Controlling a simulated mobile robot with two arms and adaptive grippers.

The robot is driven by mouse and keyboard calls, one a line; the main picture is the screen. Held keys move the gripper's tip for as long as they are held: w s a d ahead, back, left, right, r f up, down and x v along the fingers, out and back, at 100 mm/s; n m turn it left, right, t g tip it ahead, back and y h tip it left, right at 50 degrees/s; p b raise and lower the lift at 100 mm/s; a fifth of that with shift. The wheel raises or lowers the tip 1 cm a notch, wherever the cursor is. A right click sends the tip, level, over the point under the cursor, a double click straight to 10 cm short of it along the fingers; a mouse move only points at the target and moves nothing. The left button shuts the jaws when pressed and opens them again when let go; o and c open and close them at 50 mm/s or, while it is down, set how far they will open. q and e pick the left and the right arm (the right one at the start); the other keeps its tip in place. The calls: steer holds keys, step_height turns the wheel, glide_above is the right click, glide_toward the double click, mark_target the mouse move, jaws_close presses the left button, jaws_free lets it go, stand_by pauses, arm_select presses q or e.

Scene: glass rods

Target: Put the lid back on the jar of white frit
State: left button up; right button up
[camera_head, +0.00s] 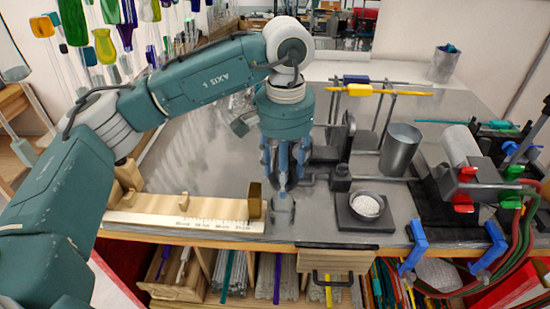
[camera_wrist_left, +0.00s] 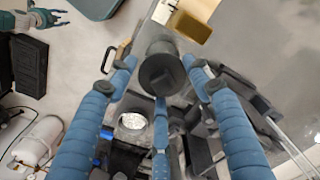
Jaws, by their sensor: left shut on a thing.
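The jar of white frit (camera_head: 367,206) is an open, round, metallic-looking bowl on a dark square pad at the bench's front edge. It also shows in the left wrist view (camera_wrist_left: 132,121); white grains fill it. My left gripper (camera_head: 283,180) points down, left of the jar and apart from it. In the left wrist view its blue fingers (camera_wrist_left: 160,85) are closed around a dark round lid (camera_wrist_left: 158,74) with a small knob. The lid is hard to make out in the head view. My right gripper (camera_wrist_left: 52,17) shows small in the left wrist view, away from the bench.
A wooden ruler rest (camera_head: 185,222) with a brass end block (camera_head: 254,200) lies to the left. A small dark block (camera_head: 340,179) stands just behind the jar. A metal cup (camera_head: 400,149), a rod stand (camera_head: 376,110) and a clamped burner (camera_head: 466,160) stand behind and right.

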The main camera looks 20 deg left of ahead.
arm_select(q)
steer(key=shift+w+f, duration=0.2)
steer(key=shift+f, duration=0.35)
steer(key=shift+f+b, duration=0.35)
steer(key=shift+f, duration=0.35)
step_height(320, 180, down, 4)
steer(key=b, duration=0.3)
steer(key=shift+s+r, duration=0.15)
arm_select(e)
steer(key=w+f, duration=0.1)
steer(key=f, duration=0.1)
steer(key=w+f, duration=0.1)
steer(key=shift+w+d+f, duration=0.3)
steer(key=shift+f, duration=0.1)
arm_select(q)
steer(key=shift+b, duration=0.35)
arm_select(e)
steer(key=shift+s+f, duration=0.3)
steer(key=shift+s, duration=0.05)
steer(key=shift+d, duration=0.25)
